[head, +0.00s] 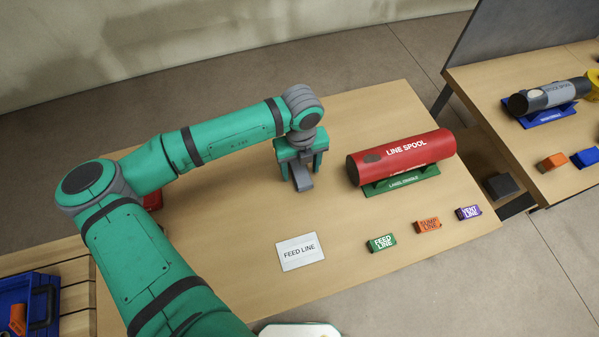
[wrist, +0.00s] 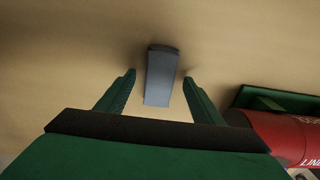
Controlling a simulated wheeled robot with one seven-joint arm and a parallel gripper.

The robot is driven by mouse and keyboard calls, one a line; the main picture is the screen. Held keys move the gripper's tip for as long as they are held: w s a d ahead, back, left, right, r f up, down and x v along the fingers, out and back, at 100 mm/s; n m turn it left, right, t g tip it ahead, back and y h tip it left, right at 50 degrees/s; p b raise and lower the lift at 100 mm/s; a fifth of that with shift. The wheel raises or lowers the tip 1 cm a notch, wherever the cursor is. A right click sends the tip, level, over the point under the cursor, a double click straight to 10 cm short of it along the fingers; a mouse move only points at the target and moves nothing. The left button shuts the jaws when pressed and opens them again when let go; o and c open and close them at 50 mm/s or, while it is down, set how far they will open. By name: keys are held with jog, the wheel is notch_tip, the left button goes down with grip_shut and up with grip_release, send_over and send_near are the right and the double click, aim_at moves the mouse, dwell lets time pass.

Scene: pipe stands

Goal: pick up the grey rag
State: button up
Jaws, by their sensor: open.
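The grey rag (head: 302,180) is a small folded strip on the wooden table, under my gripper in the head view. In the wrist view the rag (wrist: 161,76) lies lengthwise between the two green fingers, its near end reaching in between the fingertips. My gripper (head: 300,172) points down over the rag with its fingers spread. The wrist view shows the gripper (wrist: 158,82) open, with a gap between each finger and the rag. I cannot tell the exact height of the fingertips above the table.
A red line spool (head: 402,157) rests on a green cradle (head: 402,181) right of my gripper. The table behind the gripper is clear.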

aim_at(299, 173)
jog(key=shift+f, duration=0.25)
jog(key=c, duration=1.1)
jog(key=shift+r, duration=0.1)
jog(key=shift+r, duration=0.2)
jog(key=r, duration=0.3)
jog(key=shift+s+a+r, duration=0.2)
jog(key=shift+s+r, duration=0.05)
jog(key=shift+s, duration=0.1)
jog(key=s+a+r, duration=0.1)
jog(key=s+r, duration=0.2)
jog(key=s, duration=0.1)
jog(key=s+a+r, duration=0.2)
jog(key=s+r, duration=0.1)
jog(key=s, duration=0.1)
jog(key=s+a+r, duration=0.2)
jog(key=s+r, duration=0.1)
jog(key=s, duration=0.1)
jog(key=shift+s, duration=0.15)
